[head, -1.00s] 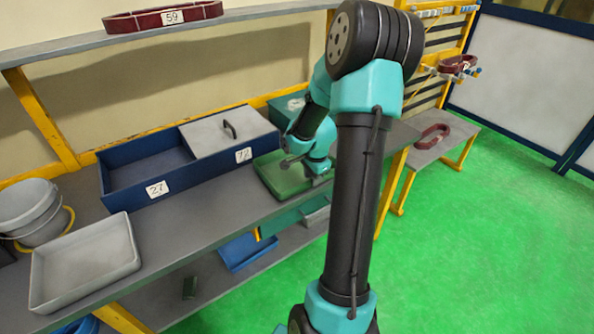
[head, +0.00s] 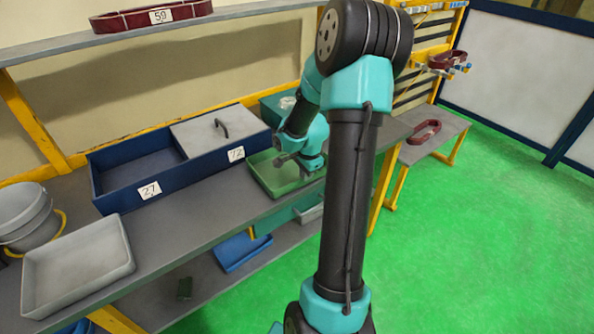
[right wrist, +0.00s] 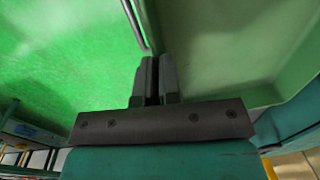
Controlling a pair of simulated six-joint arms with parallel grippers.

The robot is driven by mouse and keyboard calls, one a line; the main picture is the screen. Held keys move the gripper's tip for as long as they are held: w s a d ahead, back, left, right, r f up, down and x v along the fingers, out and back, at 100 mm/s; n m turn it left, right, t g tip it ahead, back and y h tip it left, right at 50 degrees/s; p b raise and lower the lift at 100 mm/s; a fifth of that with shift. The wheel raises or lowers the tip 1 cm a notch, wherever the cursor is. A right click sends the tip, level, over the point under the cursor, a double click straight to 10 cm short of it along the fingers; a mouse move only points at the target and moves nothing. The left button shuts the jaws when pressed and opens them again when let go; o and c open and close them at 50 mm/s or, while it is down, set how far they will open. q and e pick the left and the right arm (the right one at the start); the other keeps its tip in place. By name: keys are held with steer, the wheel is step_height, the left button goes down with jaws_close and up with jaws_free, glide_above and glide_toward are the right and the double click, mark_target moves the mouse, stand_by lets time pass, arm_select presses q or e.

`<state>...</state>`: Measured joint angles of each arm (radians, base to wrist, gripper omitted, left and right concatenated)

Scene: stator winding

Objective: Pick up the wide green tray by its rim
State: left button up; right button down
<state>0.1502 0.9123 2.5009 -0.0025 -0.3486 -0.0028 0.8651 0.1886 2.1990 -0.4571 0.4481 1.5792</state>
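The wide green tray (head: 274,188) is on the grey bench, right of the blue bin. I cannot tell whether it rests fully on the bench. My right gripper (head: 306,172) is at its right part, with its fingertips partly hidden by the wrist. In the right wrist view, the two dark fingers (right wrist: 154,70) are close together with a thin gap, and the tray's rim (right wrist: 143,28) runs down between them. The tray's inside (right wrist: 215,50) lies to the right of the fingers. My left gripper is not in view.
A blue bin (head: 103,192) with a grey lidded part (head: 195,140) stands left of the tray. A teal box (head: 275,104) is behind it. A pale grey tray (head: 75,265) and a grey bucket (head: 28,215) are at the left. Green floor (head: 450,250) is free on the right.

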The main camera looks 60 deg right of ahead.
step_height(320, 180, up, 10)
stand_by(0.6)
